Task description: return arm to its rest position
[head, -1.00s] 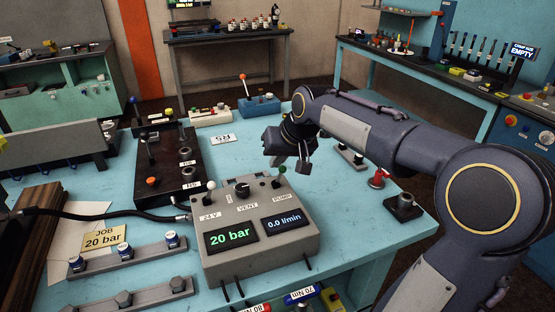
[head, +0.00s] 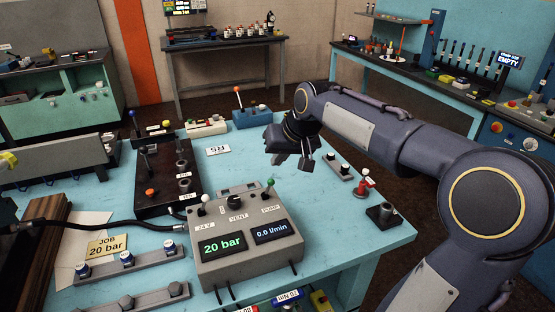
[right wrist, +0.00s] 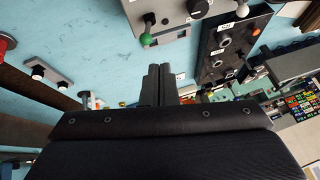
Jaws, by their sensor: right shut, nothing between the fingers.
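My right arm comes in from the right in the head view, dark grey and bent at the elbow. Its gripper (head: 293,160) hangs above the back right part of the blue table (head: 330,215), behind the grey control box (head: 230,267). In the right wrist view the two fingers (right wrist: 158,72) are together with nothing between them, and the box's edge and green-knobbed lever (right wrist: 146,40) show beyond. The box displays read "20 bar" and "0.0 l/min".
A dark valve block (head: 168,180) with levers stands left of the box. A black hose (head: 110,226) runs to the box area. A red knob (head: 363,187) and a dark socket block (head: 381,213) stand near the right edge. Benches line the back.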

